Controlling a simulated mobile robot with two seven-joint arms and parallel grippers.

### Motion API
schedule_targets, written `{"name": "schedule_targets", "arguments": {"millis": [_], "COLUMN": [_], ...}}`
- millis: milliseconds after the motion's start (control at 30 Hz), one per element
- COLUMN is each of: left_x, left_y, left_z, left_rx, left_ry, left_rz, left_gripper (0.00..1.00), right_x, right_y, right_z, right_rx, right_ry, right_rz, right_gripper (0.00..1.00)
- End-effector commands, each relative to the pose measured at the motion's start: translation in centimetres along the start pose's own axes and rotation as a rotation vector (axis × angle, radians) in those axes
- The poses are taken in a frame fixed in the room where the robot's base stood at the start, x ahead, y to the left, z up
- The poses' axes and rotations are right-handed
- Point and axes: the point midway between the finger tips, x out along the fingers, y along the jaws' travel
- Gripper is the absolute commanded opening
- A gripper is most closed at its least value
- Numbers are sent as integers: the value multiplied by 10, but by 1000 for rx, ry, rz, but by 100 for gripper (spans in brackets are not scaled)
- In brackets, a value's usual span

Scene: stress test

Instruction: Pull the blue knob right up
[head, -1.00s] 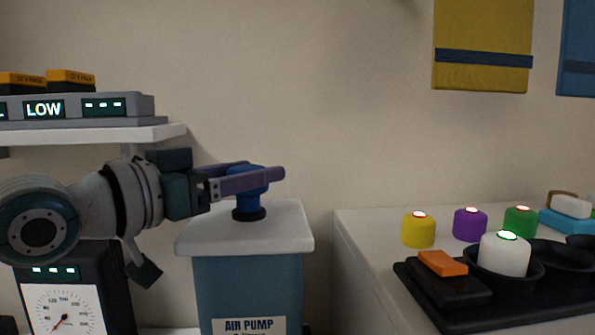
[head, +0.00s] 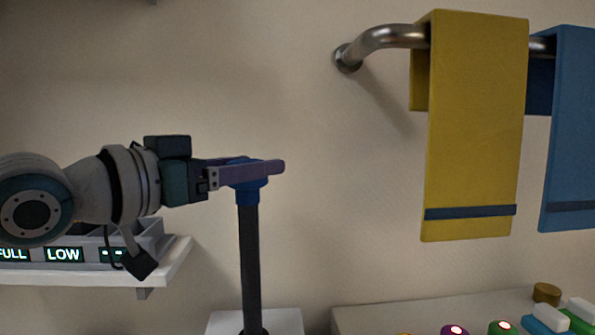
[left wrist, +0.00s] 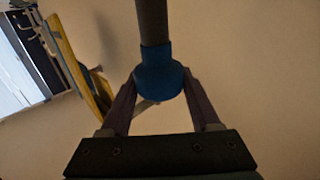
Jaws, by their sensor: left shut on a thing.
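The blue knob (head: 249,190) sits on top of a long dark rod (head: 250,265) that rises upright from the white top of the air pump (head: 275,322). My left gripper (head: 262,168) is shut on the knob, its purple fingers on either side of it. In the left wrist view the blue knob (left wrist: 158,75) is between the two fingers, with the grey rod (left wrist: 152,22) running away from it. Most of the pump body is below the head view. My right gripper is in neither view.
A shelf (head: 165,262) with a lit display unit (head: 65,255) is at the left, under my left arm. A yellow towel (head: 475,130) and a blue towel (head: 570,130) hang on a metal rail (head: 385,36) at the right. A white counter (head: 400,315) with coloured buttons is below them.

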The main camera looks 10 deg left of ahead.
Motion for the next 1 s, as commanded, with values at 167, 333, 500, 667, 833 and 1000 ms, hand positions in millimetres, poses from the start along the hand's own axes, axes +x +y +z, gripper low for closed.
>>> {"name": "schedule_targets", "arguments": {"millis": [167,333,500,667,833,1000], "left_x": [0,0,0,0,0,-1], "left_y": [1,1,1,0,0,0], "left_z": [-12,-13,-14,-11,-9,-8], "left_rx": [0,0,0,0,0,0], "left_ry": [13,16,19,11,6,3], "left_rz": [2,3,3,2,1,0], "left_gripper": [0,0,67,85,93,93], "right_x": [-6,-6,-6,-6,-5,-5], "right_y": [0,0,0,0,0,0], "right_z": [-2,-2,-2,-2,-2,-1], "right_rx": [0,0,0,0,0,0], "right_ry": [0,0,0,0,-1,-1], "right_rz": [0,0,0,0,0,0], "right_gripper": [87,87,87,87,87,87]}}
